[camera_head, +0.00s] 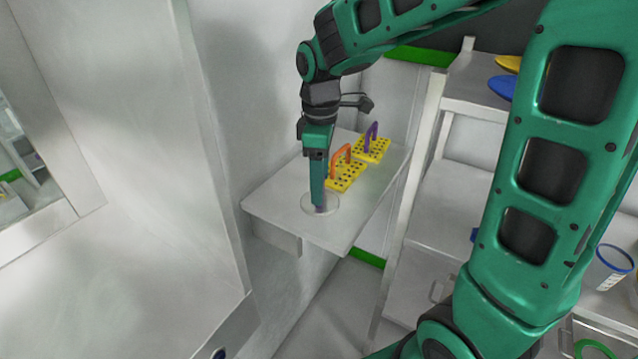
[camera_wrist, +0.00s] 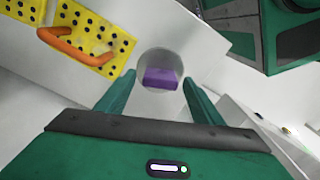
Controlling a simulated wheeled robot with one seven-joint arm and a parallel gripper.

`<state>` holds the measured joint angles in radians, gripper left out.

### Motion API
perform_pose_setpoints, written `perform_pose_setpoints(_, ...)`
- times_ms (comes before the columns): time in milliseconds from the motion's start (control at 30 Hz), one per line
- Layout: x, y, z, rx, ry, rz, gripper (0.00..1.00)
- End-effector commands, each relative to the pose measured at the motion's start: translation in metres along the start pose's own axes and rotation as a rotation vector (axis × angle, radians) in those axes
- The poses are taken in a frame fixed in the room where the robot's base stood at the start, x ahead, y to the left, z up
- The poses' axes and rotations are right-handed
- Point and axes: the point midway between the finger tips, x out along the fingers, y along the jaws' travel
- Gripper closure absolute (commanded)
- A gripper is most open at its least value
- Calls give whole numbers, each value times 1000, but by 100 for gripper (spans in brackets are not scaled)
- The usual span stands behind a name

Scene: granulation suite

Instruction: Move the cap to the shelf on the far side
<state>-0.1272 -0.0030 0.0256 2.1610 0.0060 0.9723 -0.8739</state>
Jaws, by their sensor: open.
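A round pale grey disc with a purple block on top, which looks like the cap (camera_head: 332,207), lies flat near the front corner of a small white wall-side shelf (camera_head: 272,205). The disc (camera_wrist: 147,62) and its purple block (camera_wrist: 161,78) show clearly in the wrist view. My gripper (camera_head: 319,203) points straight down over it. In the wrist view my gripper (camera_wrist: 158,82) is open, with one finger to each side of the purple block and nothing held. In the head view my fingers hide much of the block. I cannot tell whether they touch it.
Close behind my gripper on the same shelf stand two yellow perforated blocks, one with an orange handle (camera_head: 345,172) and one with a purple handle (camera_head: 372,147). A white shelf unit (camera_head: 440,205) stands to the right, with discs and a blue-rimmed tub (camera_head: 612,265).

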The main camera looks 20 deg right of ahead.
Motion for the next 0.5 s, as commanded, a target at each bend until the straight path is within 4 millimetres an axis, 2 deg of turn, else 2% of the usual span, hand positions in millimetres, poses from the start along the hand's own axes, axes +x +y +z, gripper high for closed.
perform_pose_setpoints(300,-64,0,0,0,3,4,39)
perform_pose_setpoints(500,-93,0,0,0,2,2,39)
